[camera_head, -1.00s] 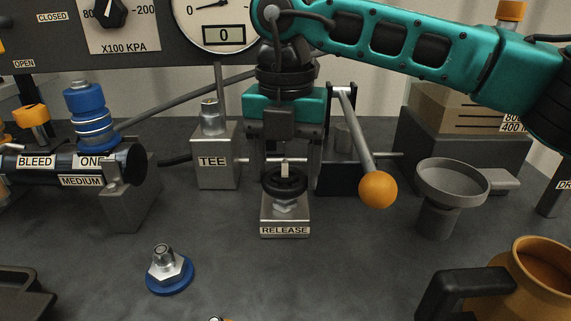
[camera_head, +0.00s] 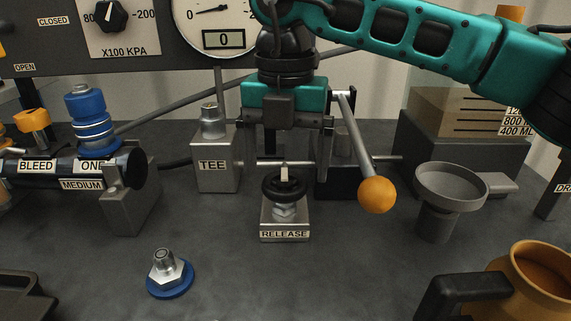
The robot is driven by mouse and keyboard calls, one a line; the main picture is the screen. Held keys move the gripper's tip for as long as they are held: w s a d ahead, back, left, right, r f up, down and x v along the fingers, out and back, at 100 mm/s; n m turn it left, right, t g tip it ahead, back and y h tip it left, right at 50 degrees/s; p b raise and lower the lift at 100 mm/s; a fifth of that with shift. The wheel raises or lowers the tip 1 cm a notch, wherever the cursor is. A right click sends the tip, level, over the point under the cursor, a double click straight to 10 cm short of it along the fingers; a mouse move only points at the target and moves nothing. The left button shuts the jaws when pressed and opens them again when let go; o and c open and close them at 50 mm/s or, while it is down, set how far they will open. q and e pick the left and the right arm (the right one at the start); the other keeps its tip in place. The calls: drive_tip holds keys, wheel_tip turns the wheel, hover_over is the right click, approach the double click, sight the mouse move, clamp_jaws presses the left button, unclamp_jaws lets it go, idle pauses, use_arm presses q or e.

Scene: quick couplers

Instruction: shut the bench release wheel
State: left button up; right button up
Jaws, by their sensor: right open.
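The bench release wheel is a black handwheel (camera_head: 284,186) with a pale pointer mark on top. It sits on a silver block labelled RELEASE (camera_head: 285,233) on the bench. My right gripper (camera_head: 284,160) is open behind and above the wheel. Whether a finger touches the wheel cannot be told. My left gripper is not in view.
A TEE block (camera_head: 213,165) stands left of the wheel. A lever with an orange ball (camera_head: 377,195) and a grey funnel cup (camera_head: 450,187) stand to the right. A blue-based fitting (camera_head: 169,273) lies front left, an orange jug (camera_head: 530,275) front right. The front middle bench is clear.

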sight(286, 179)
wheel_tip(286, 179, up, 11)
drive_tip(key=p, duration=0.2)
drive_tip(key=shift+s, duration=0.15)
